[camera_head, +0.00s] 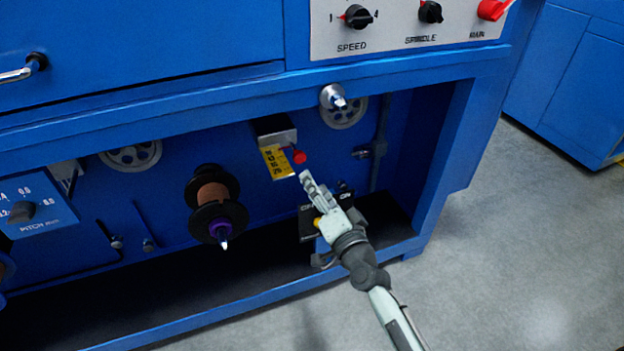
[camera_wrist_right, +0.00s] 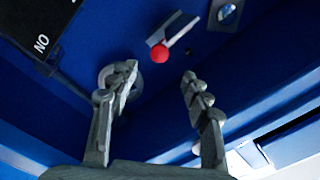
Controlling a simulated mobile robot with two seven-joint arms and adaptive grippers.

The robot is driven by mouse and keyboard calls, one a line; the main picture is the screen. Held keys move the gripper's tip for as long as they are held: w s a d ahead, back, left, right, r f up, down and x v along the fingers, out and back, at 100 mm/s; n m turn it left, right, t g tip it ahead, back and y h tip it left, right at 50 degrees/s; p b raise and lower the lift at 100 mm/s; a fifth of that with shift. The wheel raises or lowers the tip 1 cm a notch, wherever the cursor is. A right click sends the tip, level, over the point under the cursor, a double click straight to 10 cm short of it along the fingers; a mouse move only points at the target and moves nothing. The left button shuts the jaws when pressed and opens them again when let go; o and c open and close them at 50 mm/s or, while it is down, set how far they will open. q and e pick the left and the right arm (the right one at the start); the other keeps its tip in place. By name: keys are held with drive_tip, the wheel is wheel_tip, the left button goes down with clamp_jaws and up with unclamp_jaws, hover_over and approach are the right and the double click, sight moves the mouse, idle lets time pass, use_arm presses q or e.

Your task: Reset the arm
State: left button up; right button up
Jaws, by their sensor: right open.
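My right gripper (camera_head: 306,180) reaches into the recess of the blue machine from the lower right. In the wrist view its two fingers (camera_wrist_right: 160,80) are spread with nothing between them. A red ball knob (camera_head: 299,157) sits just beyond the fingertips in the head view. In the wrist view the red knob (camera_wrist_right: 160,54) is at the end of a short grey lever (camera_wrist_right: 180,30), ahead of the gap between the fingers and apart from them. A yellow label plate (camera_head: 276,162) is left of the knob. My left gripper is not in view.
A spool with copper-coloured winding (camera_head: 212,196) stands left of the gripper. Pulleys (camera_head: 343,113) are on the back panel. The blue frame's lower rail (camera_head: 270,293) and right post (camera_head: 447,165) border the recess. Grey floor (camera_head: 520,250) lies open at the right.

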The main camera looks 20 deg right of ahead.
idle(0.4)
drive_tip(key=s+a+f+n+g+y+p, duration=0.2)
drive_tip(key=s+f+n+g+p, duration=0.1)
drive_tip(key=s+f+n+g, duration=0.8)
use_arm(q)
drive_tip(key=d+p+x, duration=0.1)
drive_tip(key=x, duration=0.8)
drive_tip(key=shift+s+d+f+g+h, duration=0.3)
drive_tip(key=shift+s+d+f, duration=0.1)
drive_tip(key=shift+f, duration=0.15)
use_arm(e)
drive_tip(key=s+d+f+g+h, duration=0.2)
drive_tip(key=s+d+f, duration=0.1)
drive_tip(key=s, duration=0.5)
drive_tip(key=s+d+f+n+g+h, duration=0.1)
drive_tip(key=s+d+f+g+h, duration=0.1)
drive_tip(key=s+d, duration=0.3)
drive_tip(key=s+f, duration=0.1)
drive_tip(key=s, duration=0.1)
drive_tip(key=shift+s+d+f, duration=0.4)
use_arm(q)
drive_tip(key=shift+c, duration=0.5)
use_arm(e)
drive_tip(key=shift+c, duration=0.5)
